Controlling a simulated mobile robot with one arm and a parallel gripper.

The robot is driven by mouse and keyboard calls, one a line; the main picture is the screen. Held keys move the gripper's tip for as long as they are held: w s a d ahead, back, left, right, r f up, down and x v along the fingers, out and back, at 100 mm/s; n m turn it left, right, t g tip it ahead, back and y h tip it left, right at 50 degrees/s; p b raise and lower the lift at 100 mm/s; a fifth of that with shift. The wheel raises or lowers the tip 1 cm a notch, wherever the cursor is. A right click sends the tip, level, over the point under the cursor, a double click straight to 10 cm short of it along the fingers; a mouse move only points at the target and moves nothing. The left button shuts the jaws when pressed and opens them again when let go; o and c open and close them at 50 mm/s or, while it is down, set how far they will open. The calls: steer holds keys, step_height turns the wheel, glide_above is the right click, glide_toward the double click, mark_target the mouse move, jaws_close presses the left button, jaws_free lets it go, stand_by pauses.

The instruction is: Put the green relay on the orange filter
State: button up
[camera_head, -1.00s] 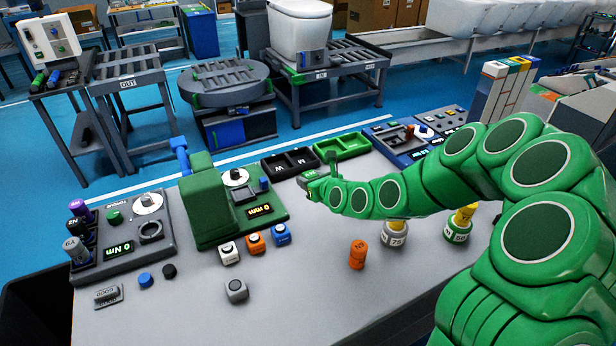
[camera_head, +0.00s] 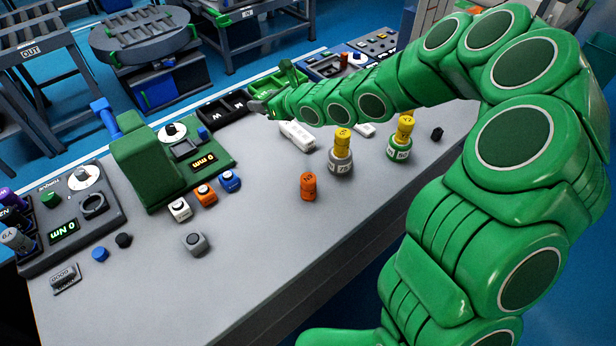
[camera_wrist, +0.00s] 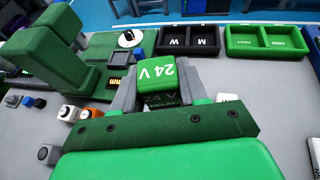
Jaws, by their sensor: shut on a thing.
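My gripper (camera_head: 262,106) is at the far side of the bench in the head view, close to the black tray. In the wrist view its two grey fingers are shut on the green relay (camera_wrist: 157,73), a green block marked "24 V", held above the bench. The relay is hard to make out in the head view. Two orange things stand apart from the gripper: an upright orange cylinder (camera_head: 307,187) at mid-bench and a small orange block (camera_head: 204,195) with a dark round top. Neither carries a readable filter label. The orange block also shows in the wrist view (camera_wrist: 88,113).
White (camera_head: 180,209) and blue (camera_head: 230,181) blocks flank the orange block. A grey-based cylinder (camera_head: 341,165) and a green-based one (camera_head: 399,150) have yellow tops. A green press-like fixture (camera_head: 147,165) stands left.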

steer(key=shift+s+d+r+n+g, duration=0.35)
steer(key=shift+d+r+g, duration=0.15)
steer(key=shift+d, duration=0.15)
steer(key=s+d, duration=0.1)
steer(key=n+g+y, duration=0.2)
steer(key=n+g, duration=0.4)
glide_above(308, 178)
step_height(308, 178, down, 5)
steer(key=shift+m, duration=0.25)
steer(key=shift+f, duration=3.4)
steer(key=shift+f, duration=0.15)
steer(key=o, duration=1.1)
